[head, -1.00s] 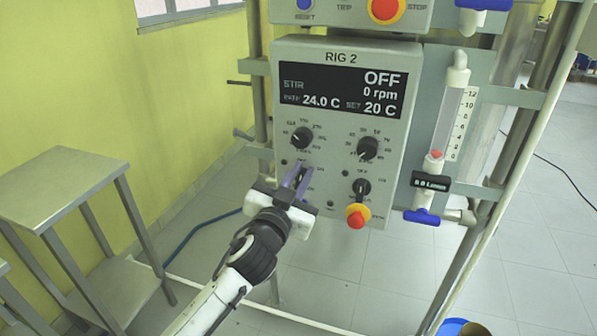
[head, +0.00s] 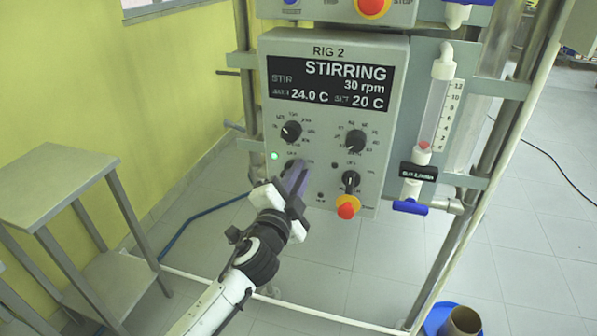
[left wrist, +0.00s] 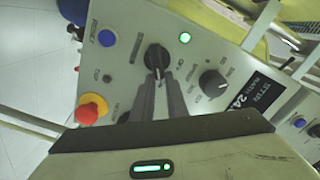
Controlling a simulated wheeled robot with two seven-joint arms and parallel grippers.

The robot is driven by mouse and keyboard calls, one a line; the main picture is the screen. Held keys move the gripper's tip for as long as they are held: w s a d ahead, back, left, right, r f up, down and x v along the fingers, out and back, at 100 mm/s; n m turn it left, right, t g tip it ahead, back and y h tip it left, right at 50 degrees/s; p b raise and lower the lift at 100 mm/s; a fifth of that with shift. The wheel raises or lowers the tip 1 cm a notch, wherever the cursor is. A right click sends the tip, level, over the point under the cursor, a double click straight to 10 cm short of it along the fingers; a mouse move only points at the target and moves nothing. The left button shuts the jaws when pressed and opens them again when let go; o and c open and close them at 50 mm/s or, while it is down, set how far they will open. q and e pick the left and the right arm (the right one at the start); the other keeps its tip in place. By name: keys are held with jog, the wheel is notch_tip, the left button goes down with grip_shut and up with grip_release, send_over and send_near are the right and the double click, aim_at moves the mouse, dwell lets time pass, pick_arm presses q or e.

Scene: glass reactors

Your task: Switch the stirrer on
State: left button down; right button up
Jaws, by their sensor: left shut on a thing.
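The RIG 2 control box (head: 390,125) hangs on the frame. Its display (head: 330,83) reads STIRRING, 30 rpm, 24.0 C and SET 20 C. A green lamp (head: 274,156) glows on its left side; it also shows in the left wrist view (left wrist: 185,38). My left gripper (head: 295,178) is at the lower-left switch, its fingers tilted and hiding most of it in the head view. In the left wrist view the fingers (left wrist: 157,88) are shut on this black switch knob (left wrist: 156,57). My right gripper is out of view.
Two upper dials (head: 291,131) and (head: 355,141), a lower-right knob (head: 350,181) and a red-and-yellow stop button (head: 347,207) sit close around the gripper. A flow tube (head: 433,115) with a blue valve (head: 410,207) stands right. A metal stand (head: 60,180) is at left.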

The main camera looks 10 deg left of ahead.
pick_arm(q)
jog(key=shift+a+f, duration=0.45)
jog(key=shift+f, duration=0.1)
jog(key=c, duration=1.7)
grip_release()
jog(key=shift+a, duration=0.1)
jog(key=shift+c, duration=0.2)
jog(key=shift+d+r, duration=0.25)
jog(key=shift+d, duration=0.05)
jog(key=s+a, duration=0.2)
jog(key=s, duration=0.8)
